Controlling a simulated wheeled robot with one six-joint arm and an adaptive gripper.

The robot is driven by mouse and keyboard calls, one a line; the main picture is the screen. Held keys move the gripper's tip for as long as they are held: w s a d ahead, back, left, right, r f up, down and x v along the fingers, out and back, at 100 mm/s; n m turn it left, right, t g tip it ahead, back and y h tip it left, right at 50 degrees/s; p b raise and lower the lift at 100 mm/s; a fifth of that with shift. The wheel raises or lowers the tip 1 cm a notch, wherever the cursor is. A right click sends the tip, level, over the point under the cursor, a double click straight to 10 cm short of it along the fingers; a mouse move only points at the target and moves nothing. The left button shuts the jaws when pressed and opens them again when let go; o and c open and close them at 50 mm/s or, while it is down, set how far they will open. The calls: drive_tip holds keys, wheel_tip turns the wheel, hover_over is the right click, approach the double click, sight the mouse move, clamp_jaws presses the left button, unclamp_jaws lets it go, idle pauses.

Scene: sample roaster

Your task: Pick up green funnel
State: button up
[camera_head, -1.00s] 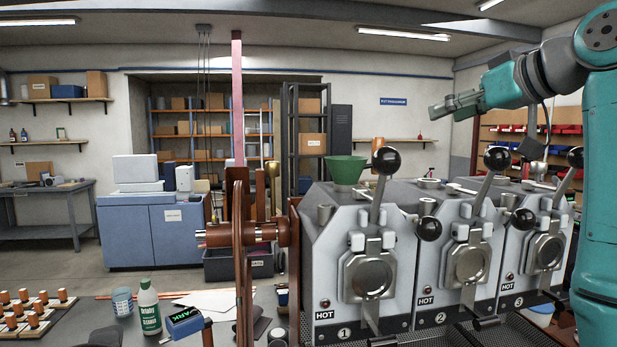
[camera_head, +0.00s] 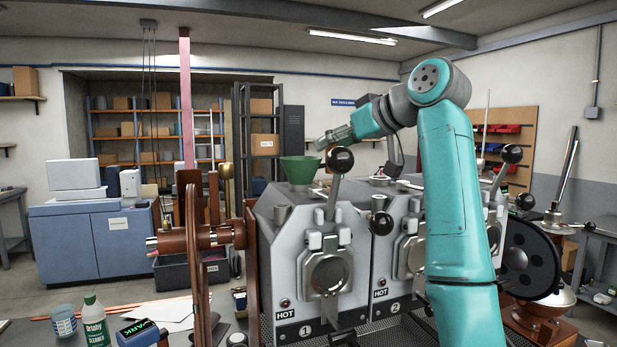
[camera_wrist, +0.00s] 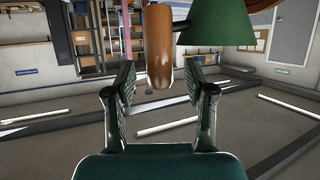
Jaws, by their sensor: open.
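The green funnel (camera_head: 299,170) sits on top of the machine marked 1, at its back left, wide end up. My gripper (camera_head: 322,143) is above and just right of the funnel in the head view, apart from it. In the wrist view, which is upside down, the funnel (camera_wrist: 218,33) shows at the upper right, partly cut off by the frame edge. There, my gripper (camera_wrist: 163,85) has its two fingers spread, with nothing held between them.
A brown wooden cylinder (camera_wrist: 159,45) appears between the fingertips in the wrist view; its distance is unclear. A black ball-topped lever (camera_head: 341,160) stands just right of the funnel. A red-brown wheel and shaft (camera_head: 196,240) stand left of the machine.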

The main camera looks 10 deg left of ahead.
drive_tip(key=shift+x, duration=0.8)
clamp_jaws()
drive_tip(key=shift+r, duration=0.1)
